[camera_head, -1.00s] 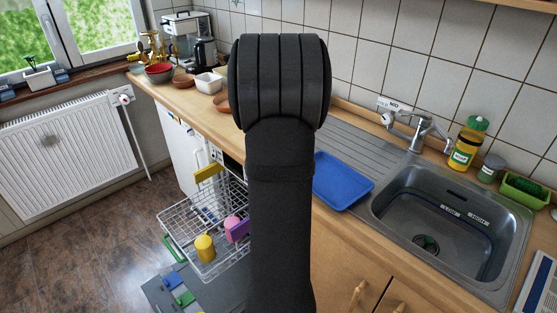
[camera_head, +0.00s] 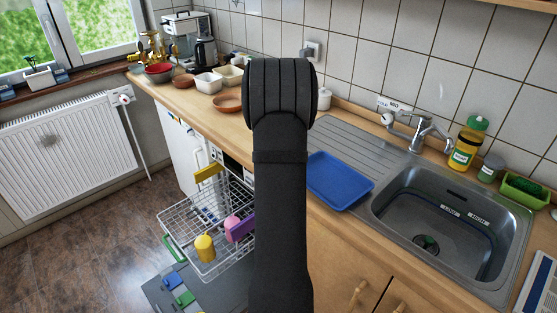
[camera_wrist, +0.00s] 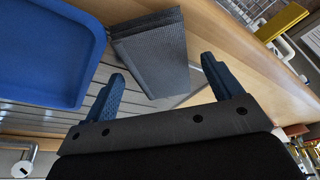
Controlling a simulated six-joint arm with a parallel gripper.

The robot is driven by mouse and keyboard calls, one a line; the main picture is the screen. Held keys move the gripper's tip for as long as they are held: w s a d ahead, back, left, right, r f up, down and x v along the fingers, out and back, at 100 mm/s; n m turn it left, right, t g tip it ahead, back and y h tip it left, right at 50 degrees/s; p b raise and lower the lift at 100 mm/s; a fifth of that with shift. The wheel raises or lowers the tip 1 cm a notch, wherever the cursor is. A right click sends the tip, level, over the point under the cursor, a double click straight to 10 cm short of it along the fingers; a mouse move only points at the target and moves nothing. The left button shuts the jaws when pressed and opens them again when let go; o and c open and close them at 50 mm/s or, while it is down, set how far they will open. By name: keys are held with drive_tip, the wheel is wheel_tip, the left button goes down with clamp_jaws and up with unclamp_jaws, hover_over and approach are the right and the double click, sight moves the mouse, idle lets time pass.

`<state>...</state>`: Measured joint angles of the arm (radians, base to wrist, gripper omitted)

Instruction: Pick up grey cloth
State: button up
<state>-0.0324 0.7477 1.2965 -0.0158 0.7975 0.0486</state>
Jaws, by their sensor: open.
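The grey cloth (camera_wrist: 152,45) shows in the wrist view as a folded, textured dark grey piece. It lies on the counter beside the ribbed metal drainboard, near the counter edge. In the head view my arm hides it. My gripper (camera_wrist: 162,68) is open, with its two blue fingers apart and pointing toward the cloth. In the picture the cloth lies between and just beyond the fingertips. Nothing is held. Whether the fingers touch the cloth cannot be told. The gripper itself is hidden behind my arm in the head view.
A blue tray (camera_head: 340,181) lies on the drainboard close to the cloth; it also shows in the wrist view (camera_wrist: 45,45). The sink (camera_head: 450,225) is to the right. The open dishwasher rack (camera_head: 190,232) stands below on the left. Bowls (camera_head: 208,83) stand farther along the counter.

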drive_tip(key=c, duration=1.2)
drive_tip(key=shift+o, duration=0.2)
drive_tip(key=shift+r, duration=0.1)
drive_tip(key=shift+r, duration=0.55)
wheel_tip(320, 180, up, 3)
drive_tip(key=shift+f, duration=0.15)
drive_tip(key=s+d+r, duration=0.5)
drive_tip(key=d+r, duration=0.2)
drive_tip(key=d, duration=0.3)
drive_tip(key=shift+s, duration=0.35)
